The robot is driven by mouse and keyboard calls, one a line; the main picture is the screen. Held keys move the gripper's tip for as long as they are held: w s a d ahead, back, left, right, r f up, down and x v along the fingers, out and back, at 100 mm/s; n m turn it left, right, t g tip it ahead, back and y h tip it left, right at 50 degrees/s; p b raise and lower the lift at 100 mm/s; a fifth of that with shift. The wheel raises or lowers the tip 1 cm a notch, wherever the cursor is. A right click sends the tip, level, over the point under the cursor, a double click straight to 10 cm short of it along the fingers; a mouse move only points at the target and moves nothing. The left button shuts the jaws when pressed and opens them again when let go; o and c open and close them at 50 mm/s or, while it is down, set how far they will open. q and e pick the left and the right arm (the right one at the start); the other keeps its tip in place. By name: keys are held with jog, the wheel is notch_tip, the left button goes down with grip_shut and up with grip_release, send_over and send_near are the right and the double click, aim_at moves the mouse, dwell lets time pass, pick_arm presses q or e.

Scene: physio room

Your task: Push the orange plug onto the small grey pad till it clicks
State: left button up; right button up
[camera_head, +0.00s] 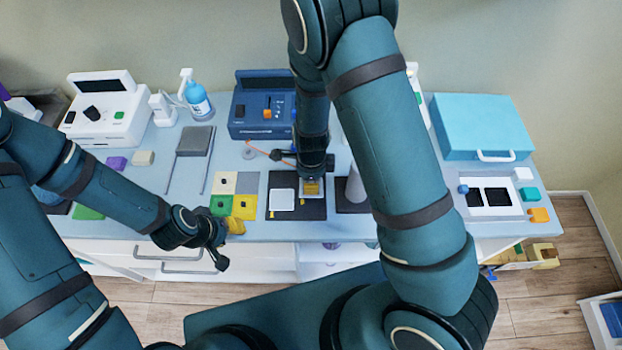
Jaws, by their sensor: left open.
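My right gripper (312,176) points straight down over a dark mat (313,212) at the middle of the counter. Directly under it is a small orange-yellow block (312,188), likely the orange plug, on or just above a small pale grey pad. The gripper hides the plug's top, and I cannot tell whether its fingers hold it or whether plug and pad touch. A larger white pad (282,199) lies beside it on the mat. My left gripper (216,248) is open and empty at the counter's front edge, near a yellow object (236,226).
Coloured tiles (221,205) lie left of the mat. A white device (107,108), a blue device (262,105), a spray bottle (197,100) and a turquoise case (484,127) stand behind. An orange block (540,215) lies far right. My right arm covers the counter's right middle.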

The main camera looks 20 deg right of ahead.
dwell(0.4)
jog(key=o, duration=0.9)
pick_arm(q)
jog(key=shift+r, duration=0.1)
pick_arm(e)
jog(key=shift+r, duration=0.1)
pick_arm(q)
jog(key=shift+r+p, duration=1.15)
jog(key=shift+p, duration=0.1)
pick_arm(e)
jog(key=shift+r, duration=1.25)
pick_arm(q)
jog(key=shift+r+p, duration=0.7)
pick_arm(e)
jog(key=shift+r, duration=1.15)
pick_arm(q)
jog(key=shift+f, duration=0.1)
pick_arm(e)
jog(key=shift+r, duration=1.05)
